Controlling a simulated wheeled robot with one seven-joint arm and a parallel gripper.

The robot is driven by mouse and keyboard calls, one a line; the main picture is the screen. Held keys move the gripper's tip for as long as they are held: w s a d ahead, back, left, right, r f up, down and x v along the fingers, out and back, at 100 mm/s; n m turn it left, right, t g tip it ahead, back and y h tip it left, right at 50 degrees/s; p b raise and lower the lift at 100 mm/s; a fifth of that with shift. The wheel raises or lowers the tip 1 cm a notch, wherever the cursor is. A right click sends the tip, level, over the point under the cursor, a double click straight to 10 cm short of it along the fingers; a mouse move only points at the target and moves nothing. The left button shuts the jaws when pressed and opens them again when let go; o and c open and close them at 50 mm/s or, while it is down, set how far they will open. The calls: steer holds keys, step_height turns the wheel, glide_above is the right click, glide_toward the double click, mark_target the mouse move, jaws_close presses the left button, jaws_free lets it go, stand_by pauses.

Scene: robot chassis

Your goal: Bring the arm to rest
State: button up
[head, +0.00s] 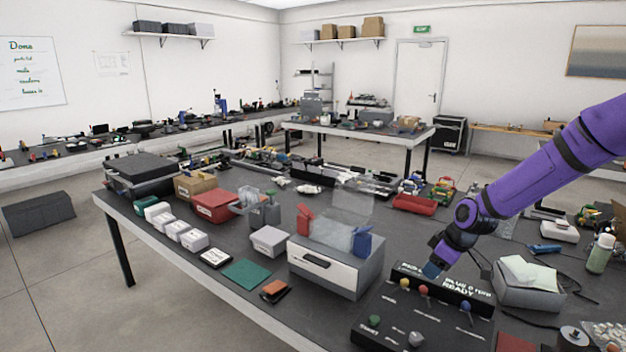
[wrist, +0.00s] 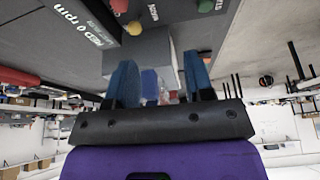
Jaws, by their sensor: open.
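My purple arm (head: 545,170) reaches in from the right in the head view. My gripper (head: 434,269) hangs above the back of a black control panel (head: 393,322). I cannot tell from the head view whether it touches the panel. In the wrist view my gripper (wrist: 160,80) has its two blue fingers well apart, with nothing held between them. The panel (wrist: 75,55) shows upside down at the upper left there. It has several coloured knobs, and its back strip reads "READY" in the head view.
A white and grey box (head: 335,268) with clear bags on top stands left of the panel. A grey box with papers (head: 528,290) stands right of it. Small boxes and a red case (head: 214,205) line the left of the dark table (head: 200,280). Open air surrounds the arm above the table.

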steer(key=s+r+m+h, duration=0.5)
steer(key=s+r, duration=1.2)
steer(key=r, duration=0.4)
steer(key=s+r+m+t, duration=0.1)
steer(key=s+r, duration=0.3)
steer(key=s, duration=0.5)
steer(key=s+a+r+m+t+y, duration=0.1)
steer(key=s+r+m, duration=0.2)
steer(key=s, duration=0.6)
steer(key=shift+s+r+m, duration=0.35)
steer(key=shift+m, duration=0.35)
